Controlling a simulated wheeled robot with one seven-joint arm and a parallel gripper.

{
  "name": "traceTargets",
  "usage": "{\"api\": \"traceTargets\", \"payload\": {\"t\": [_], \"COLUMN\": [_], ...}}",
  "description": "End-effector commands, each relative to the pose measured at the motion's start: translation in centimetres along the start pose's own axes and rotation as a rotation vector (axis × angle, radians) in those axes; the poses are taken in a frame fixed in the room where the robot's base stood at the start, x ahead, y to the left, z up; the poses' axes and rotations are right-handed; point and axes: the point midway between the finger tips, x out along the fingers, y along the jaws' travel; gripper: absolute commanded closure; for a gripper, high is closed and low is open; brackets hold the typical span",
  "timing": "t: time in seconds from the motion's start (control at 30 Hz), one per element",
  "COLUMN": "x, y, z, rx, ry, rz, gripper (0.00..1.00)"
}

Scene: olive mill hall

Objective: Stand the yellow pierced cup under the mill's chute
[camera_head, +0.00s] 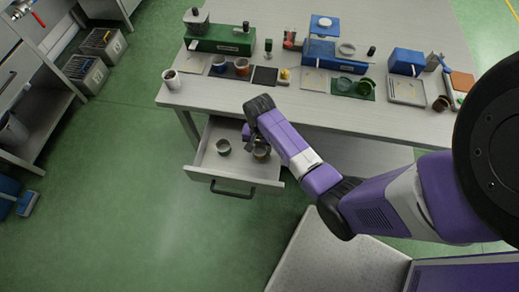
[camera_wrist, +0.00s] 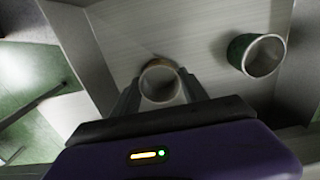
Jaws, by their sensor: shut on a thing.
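My gripper (camera_head: 257,143) reaches down into the open drawer (camera_head: 205,170) below the table. In the wrist view its two fingers (camera_wrist: 160,88) are shut on a round cup (camera_wrist: 161,66), seen from above. The held cup (camera_head: 262,156) looks brownish in the head view, partly hidden by the gripper; I cannot make out a yellow colour or holes. A second cup (camera_head: 223,147), dark green outside in the wrist view (camera_wrist: 239,50), stands apart in the drawer. A green machine (camera_head: 220,38) and a blue machine (camera_head: 322,50) stand on the table; I cannot tell which has the chute.
The table (camera_head: 210,105) carries cups, a small yellow item (camera_head: 284,75), green dishes (camera_head: 345,86), a blue box (camera_head: 406,60) and trays along its front. A white cup (camera_head: 171,80) stands at its left corner. The drawer walls surround my gripper closely.

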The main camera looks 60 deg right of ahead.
Motion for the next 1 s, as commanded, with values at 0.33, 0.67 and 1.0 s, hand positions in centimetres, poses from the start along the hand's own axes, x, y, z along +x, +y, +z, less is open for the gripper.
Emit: {"api": "traceTargets", "payload": {"t": [0.33,0.67,1.0], "x": [-1.0,-3.9,-6.5], "y": [0.0,0.0,0.0], "z": [0.0,0.0,0.1], "rx": [-0.001,-0.002,-0.001], "ry": [0.000,0.000,0.000], "rz": [0.000,0.000,0.000], "gripper": [0.75,0.75,0.75]}}
